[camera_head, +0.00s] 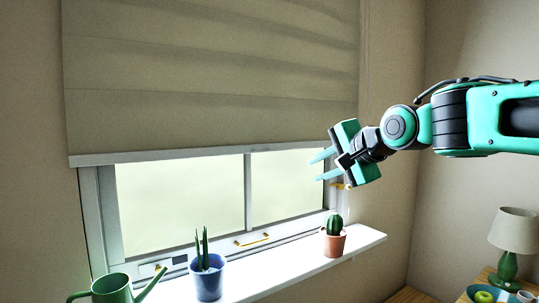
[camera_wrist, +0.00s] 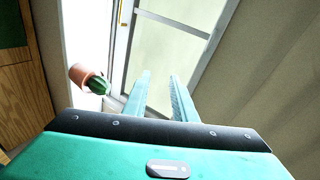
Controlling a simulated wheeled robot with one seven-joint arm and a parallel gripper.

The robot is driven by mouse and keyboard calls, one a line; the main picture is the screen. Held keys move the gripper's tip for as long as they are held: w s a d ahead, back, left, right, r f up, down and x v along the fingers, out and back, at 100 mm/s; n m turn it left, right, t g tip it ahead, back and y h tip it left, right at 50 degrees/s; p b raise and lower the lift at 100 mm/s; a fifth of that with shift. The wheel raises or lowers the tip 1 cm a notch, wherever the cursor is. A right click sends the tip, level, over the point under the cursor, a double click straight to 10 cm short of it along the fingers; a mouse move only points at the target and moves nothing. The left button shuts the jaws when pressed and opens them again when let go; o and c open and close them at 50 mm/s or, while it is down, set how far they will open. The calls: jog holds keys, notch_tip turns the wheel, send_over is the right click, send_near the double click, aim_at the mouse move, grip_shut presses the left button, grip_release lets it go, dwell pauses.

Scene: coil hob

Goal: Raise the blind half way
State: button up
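The beige blind (camera_head: 210,75) covers the upper part of the window in the head view. Its pale bottom bar (camera_head: 200,154) hangs above bare glass. A thin cord (camera_head: 367,45) hangs at the blind's right edge and passes out of clear view behind my arm. A small knob-like end (camera_head: 348,186) shows just below my gripper; I cannot tell if it belongs to the cord. My gripper (camera_head: 317,167) is at the lower right of the blind, fingers pointing left. In the wrist view the fingers (camera_wrist: 158,82) are apart with nothing seen between them.
A white sill (camera_head: 290,268) holds a potted cactus (camera_head: 333,243) below my gripper, a blue pot (camera_head: 207,278) and a green watering can (camera_head: 112,289). A lamp (camera_head: 512,235) stands at the lower right. The space left of my gripper is free.

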aim_at(266, 151)
jog(key=a+r+y, duration=0.2)
jog(key=a+r, duration=0.4)
jog(key=a, duration=0.1)
jog(key=shift+m+t, duration=0.3)
jog(key=x, duration=1.1)
jog(key=shift+a+r, duration=0.15)
jog(key=shift+a, duration=0.1)
grip_shut()
dwell(0.3)
